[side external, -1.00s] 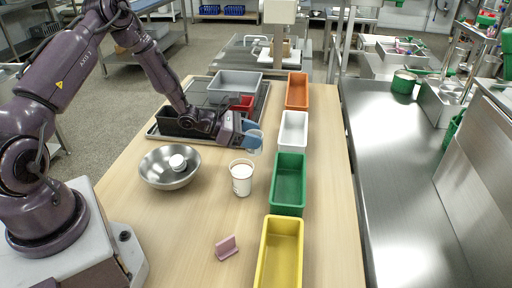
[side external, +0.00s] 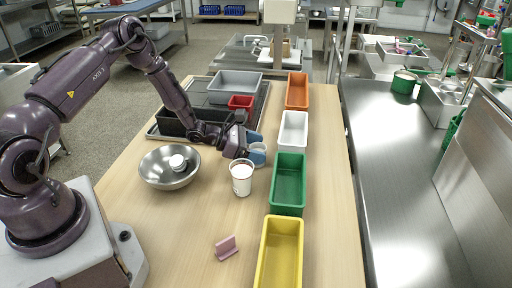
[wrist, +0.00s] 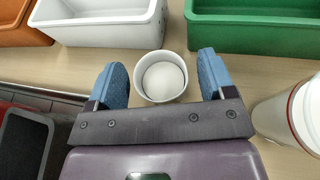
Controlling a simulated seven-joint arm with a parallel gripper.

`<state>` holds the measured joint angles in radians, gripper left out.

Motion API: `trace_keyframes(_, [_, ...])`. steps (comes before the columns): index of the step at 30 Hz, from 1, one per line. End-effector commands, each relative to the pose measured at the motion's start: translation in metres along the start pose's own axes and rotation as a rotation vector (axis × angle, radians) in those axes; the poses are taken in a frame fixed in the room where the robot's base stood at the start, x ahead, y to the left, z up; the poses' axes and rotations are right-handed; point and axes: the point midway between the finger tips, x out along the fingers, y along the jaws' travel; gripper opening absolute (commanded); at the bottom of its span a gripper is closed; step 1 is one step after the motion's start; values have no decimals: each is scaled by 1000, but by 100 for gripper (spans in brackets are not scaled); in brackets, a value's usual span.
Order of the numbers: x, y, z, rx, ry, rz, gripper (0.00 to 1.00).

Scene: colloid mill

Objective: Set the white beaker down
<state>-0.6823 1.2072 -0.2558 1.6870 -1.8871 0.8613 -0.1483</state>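A small white beaker (side external: 258,155) stands on the wooden table beside the white bin, and a rounded white content shows inside it. In the wrist view the beaker (wrist: 139,90) sits between the two blue fingers of my gripper (wrist: 162,82), with a narrow gap on each side. My gripper (side external: 253,147) is low over the table and open around the beaker. The fingers hide part of it in the side view.
A taller white cup (side external: 241,180) stands close in front of my gripper. A metal bowl (side external: 157,176) is to the left. White (side external: 293,131), green (side external: 288,187) and yellow (side external: 281,250) bins line the right. A pink piece (side external: 226,247) lies in front.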

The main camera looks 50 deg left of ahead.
Motion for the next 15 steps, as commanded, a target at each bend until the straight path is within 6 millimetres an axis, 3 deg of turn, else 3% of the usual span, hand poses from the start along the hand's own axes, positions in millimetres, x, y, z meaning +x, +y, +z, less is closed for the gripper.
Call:
trace_keyframes(10, [-3,0,3,0,0,1,76])
trace_keyframes(15, [-30,1,3,-1,1,3,76])
